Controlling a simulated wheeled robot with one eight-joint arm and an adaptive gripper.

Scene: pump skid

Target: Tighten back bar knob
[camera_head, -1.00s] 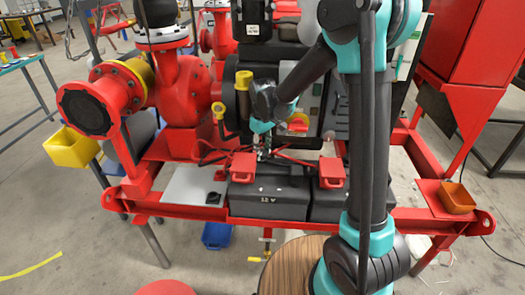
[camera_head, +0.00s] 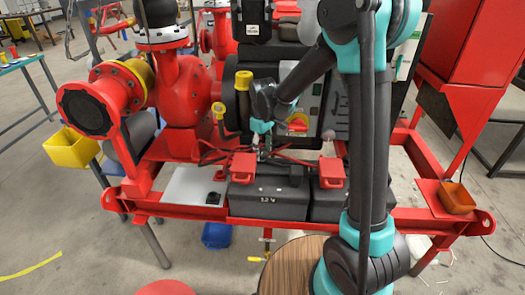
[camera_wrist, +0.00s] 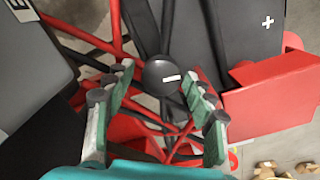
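A round black knob (camera_wrist: 162,75) with a short white mark on its top shows in the wrist view, above a dark bar near the red cables. My gripper (camera_wrist: 158,82) is open, with one finger left of the knob and one right of it. A gap shows on each side, and neither finger visibly touches the knob. In the head view my gripper (camera_head: 263,146) points down behind the black batteries (camera_head: 268,199). The knob is too small or hidden to make out there.
Red terminal covers (camera_head: 243,166) sit on the batteries, and another red cover (camera_wrist: 270,100) stands close right of my gripper. Red cables (camera_head: 212,152) run around the fingers. A yellow-capped pipe (camera_head: 243,82) and the red pump (camera_head: 180,95) stand to the left.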

